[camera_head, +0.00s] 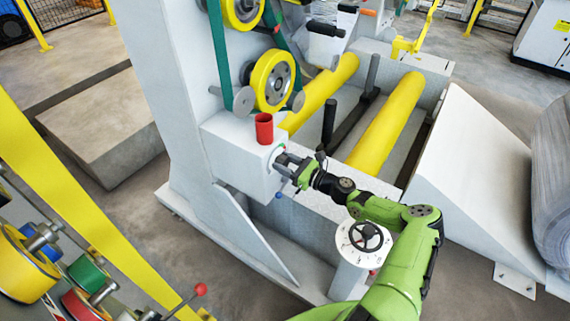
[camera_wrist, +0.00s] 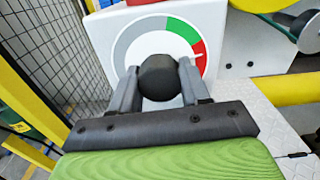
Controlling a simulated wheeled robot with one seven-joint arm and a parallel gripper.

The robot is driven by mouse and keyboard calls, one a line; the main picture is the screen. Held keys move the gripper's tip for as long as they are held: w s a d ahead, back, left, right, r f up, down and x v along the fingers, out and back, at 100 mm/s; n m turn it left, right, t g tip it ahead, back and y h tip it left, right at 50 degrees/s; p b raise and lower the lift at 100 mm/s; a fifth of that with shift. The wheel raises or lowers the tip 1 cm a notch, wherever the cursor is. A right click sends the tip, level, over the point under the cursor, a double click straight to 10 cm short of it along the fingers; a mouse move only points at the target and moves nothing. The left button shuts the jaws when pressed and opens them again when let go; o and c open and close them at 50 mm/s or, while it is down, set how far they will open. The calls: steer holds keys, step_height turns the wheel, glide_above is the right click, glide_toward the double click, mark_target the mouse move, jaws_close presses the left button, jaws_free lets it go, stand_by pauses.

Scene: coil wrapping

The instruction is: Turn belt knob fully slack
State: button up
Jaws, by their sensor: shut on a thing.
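The belt knob (camera_wrist: 160,78) is a dark round knob in front of a white dial plate with grey, green and red arcs. In the wrist view my gripper (camera_wrist: 161,82) has one finger on each side of the knob and is shut on it. A small white mark shows in the red arc at the right of the dial (camera_wrist: 194,62). In the head view my gripper (camera_head: 287,166) is at the right face of the white box (camera_head: 232,160), and it hides the knob there. The green belt (camera_head: 221,50) runs above the box.
A red cup-like cylinder (camera_head: 264,128) stands on top of the box. Yellow wheels (camera_head: 273,80) are above it. Yellow rollers (camera_head: 385,124) lie to the right. A handwheel on a white round post (camera_head: 365,237) stands close to my arm.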

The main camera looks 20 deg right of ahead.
steer(key=n+b, duration=0.2)
steer(key=n, duration=0.3)
steer(key=shift+f+n, duration=0.1)
steer(key=shift+n, duration=0.2)
steer(key=n+b, duration=0.3)
steer(key=n, duration=0.2)
steer(key=n+b, duration=0.3)
steer(key=n, duration=0.2)
steer(key=shift+f+n, duration=0.1)
steer(key=shift+n, duration=0.3)
steer(key=n+b, duration=0.5)
steer(key=shift+f, duration=0.1)
steer(key=n+b, duration=0.2)
steer(key=n, duration=0.8)
steer(key=shift+b, duration=0.3)
steer(key=n, duration=0.5)
steer(key=shift+n, duration=0.4)
steer(key=n, duration=0.4)
steer(key=shift+n, duration=0.3)
